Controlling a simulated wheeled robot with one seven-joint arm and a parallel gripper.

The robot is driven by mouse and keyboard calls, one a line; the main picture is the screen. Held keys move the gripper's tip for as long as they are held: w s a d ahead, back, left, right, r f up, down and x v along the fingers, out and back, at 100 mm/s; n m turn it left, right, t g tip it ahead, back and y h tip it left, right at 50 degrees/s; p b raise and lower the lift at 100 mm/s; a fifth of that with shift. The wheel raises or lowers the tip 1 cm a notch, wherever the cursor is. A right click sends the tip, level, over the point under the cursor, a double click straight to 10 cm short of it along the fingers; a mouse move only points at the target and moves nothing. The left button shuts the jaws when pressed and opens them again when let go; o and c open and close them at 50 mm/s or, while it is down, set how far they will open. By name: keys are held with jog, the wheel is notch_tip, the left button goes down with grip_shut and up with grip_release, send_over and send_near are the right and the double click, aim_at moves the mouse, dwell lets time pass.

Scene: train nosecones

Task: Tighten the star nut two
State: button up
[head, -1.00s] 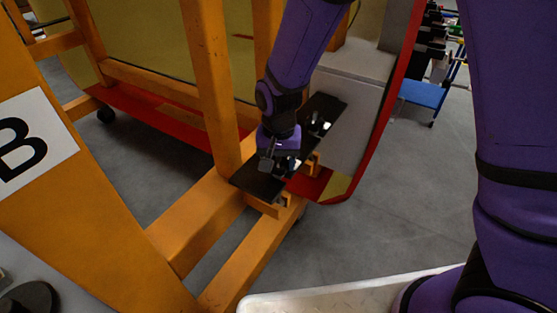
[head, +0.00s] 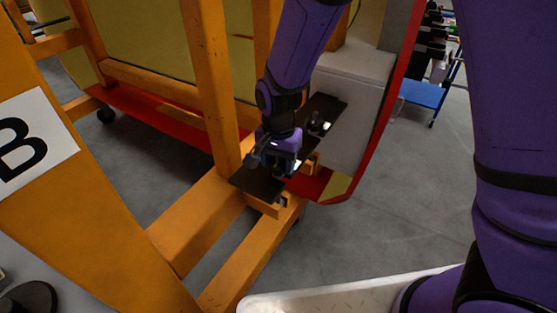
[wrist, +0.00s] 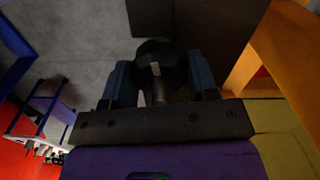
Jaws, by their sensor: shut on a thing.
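In the wrist view, a black star nut (wrist: 160,62) on a pale metal stem sits between the two blue fingers of my gripper (wrist: 161,78). The gripper is shut on it. In the head view, my gripper (head: 279,168) is at the near half of a black plate (head: 258,183), and its body hides the nut it holds. Another dark fitting (head: 316,124) with a bright metal part stands farther along the same plate. I cannot read any number on either.
The plate lies by an orange frame (head: 198,222) with a post (head: 213,85) close to my gripper's left. A grey box (head: 352,100) and a red-edged panel (head: 392,85) stand on the right. A blue cart (head: 424,94) is farther back. Grey floor is open at right.

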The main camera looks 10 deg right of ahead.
jog(key=o, duration=0.9)
jog(key=shift+o, duration=0.2)
notch_tip(320, 180, up, 11)
jog(key=shift+f, duration=0.15)
